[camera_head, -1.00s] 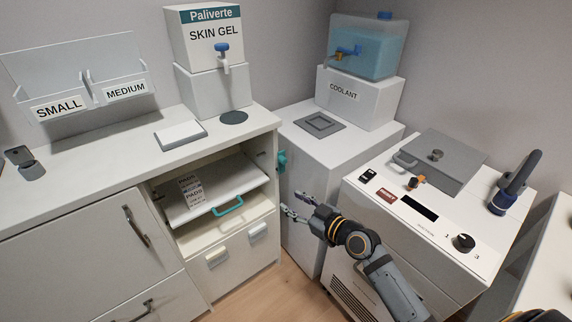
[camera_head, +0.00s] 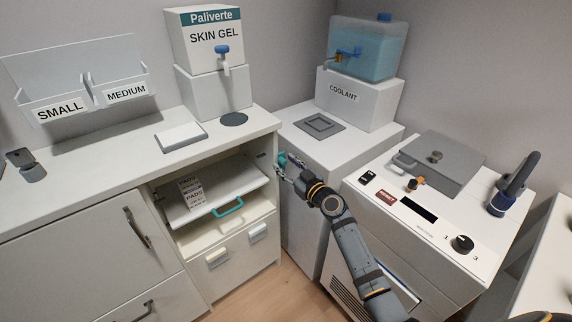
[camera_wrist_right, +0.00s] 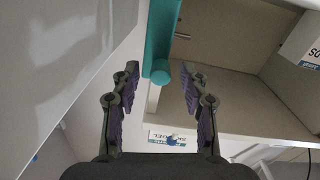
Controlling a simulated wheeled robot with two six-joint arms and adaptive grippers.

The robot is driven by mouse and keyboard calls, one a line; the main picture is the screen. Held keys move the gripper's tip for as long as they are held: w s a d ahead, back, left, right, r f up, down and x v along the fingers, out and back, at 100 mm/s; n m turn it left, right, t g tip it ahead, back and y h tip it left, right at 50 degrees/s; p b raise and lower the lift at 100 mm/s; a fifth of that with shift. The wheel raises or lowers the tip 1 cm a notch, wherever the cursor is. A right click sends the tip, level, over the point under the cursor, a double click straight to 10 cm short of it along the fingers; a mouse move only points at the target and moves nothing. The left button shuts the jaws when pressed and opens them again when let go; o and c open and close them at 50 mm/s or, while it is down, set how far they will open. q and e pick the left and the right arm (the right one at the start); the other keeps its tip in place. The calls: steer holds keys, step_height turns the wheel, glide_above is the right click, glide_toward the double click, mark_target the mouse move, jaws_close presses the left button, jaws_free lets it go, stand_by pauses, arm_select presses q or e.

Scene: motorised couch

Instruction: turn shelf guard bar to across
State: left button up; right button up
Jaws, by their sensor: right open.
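The teal shelf guard bar (camera_head: 282,159) is at the right front edge of the open shelf bay, partly hidden by my right gripper (camera_head: 287,168). In the right wrist view the bar (camera_wrist_right: 162,38) runs down from the top, and its rounded end lies between the fingertips of the gripper (camera_wrist_right: 160,76). The fingers are open, with a gap visible on both sides of the bar. I cannot tell whether either finger touches it. My left gripper is not in view.
The bay holds a white pull-out shelf (camera_head: 238,182) with a teal handle (camera_head: 229,207) and a pads box (camera_head: 191,191). A white cabinet with a coolant tank (camera_head: 366,48) stands to the right. The bay's front opening is clear.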

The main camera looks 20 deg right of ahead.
steer(key=shift+w+a, duration=0.1)
steer(key=shift+w, duration=0.15)
steer(key=shift+c, duration=0.3)
jaws_close()
